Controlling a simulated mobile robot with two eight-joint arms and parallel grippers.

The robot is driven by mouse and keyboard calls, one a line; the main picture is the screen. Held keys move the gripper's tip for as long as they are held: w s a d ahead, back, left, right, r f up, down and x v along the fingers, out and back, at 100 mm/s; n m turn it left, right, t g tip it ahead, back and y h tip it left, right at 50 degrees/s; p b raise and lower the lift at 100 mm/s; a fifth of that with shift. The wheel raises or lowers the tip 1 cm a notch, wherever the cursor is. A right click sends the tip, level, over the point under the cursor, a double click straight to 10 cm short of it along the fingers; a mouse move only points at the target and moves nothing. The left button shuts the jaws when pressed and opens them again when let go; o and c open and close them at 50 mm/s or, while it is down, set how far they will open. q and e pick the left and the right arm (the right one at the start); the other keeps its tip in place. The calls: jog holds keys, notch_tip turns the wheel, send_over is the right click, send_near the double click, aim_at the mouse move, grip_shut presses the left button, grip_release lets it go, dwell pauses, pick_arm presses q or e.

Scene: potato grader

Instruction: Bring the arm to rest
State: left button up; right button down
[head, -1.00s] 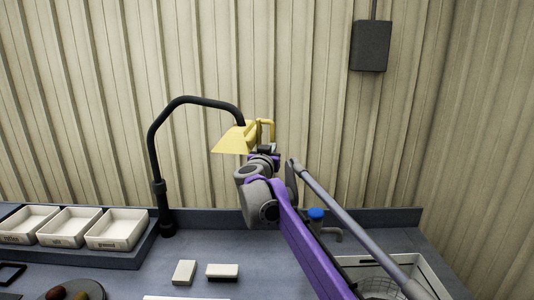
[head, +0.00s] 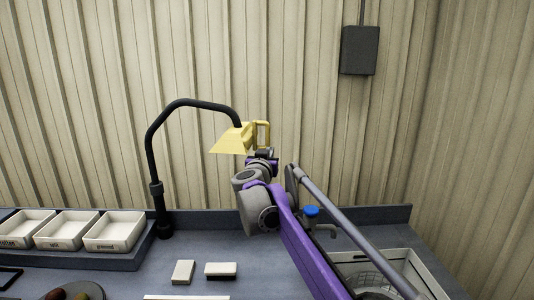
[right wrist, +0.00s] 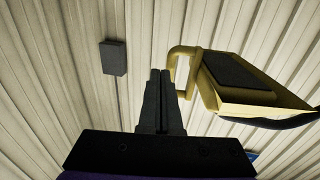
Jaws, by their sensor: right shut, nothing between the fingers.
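My right arm reaches up from the lower right in the head view. Its gripper (head: 264,153) is just below and beside the handle of the yellow lamp (head: 230,143), partly hidden by my own wrist. In the right wrist view the two dark fingers (right wrist: 160,75) are together with nothing between them. The lamp's yellow handle (right wrist: 173,62) shows just right of the fingertips, and the shade (right wrist: 250,88) lies further right. I cannot tell whether fingers and handle touch. My left gripper is not in view.
The lamp's black curved post (head: 154,165) stands on the grey bench. Labelled white bins (head: 112,232) sit at the left. Two small blocks (head: 183,271) lie mid-bench. A blue-topped tap (head: 311,211) and a white-rimmed basin (head: 408,262) are under my right arm. A grey box (head: 360,50) hangs on the wall.

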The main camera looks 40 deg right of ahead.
jog(key=s+d+b+v, duration=0.1)
jog(key=v, duration=0.8)
jog(key=shift+s+d+f, duration=0.2)
jog(key=shift+s, duration=0.15)
